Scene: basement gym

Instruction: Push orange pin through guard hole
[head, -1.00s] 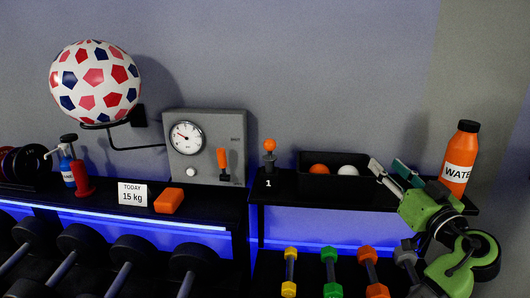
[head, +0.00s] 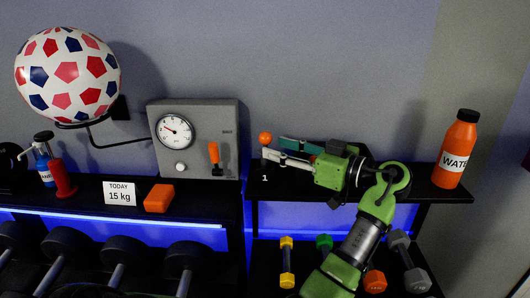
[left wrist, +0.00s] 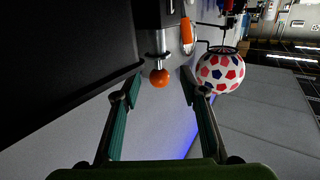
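The orange pin (head: 265,138) has a round orange knob and stands upright on the black shelf, near its left end by the label "1". Its knob also shows in the left wrist view (left wrist: 160,78), ahead of and between the fingers. My left gripper (head: 277,148) is open, fingers pointing left, with its tips close to the pin; the left wrist view (left wrist: 160,90) shows a gap between the fingers. I cannot tell if a finger touches the pin. The pin's lower part is partly hidden by a finger. I cannot make out the guard hole. My right gripper is not in view.
A grey gauge box (head: 226,125) with an orange-handled lever (head: 214,154) stands left of the pin. An orange water bottle (head: 458,150) stands at the shelf's right end. Several dumbbells lie below. A patterned ball (head: 67,75) sits on a wall bracket.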

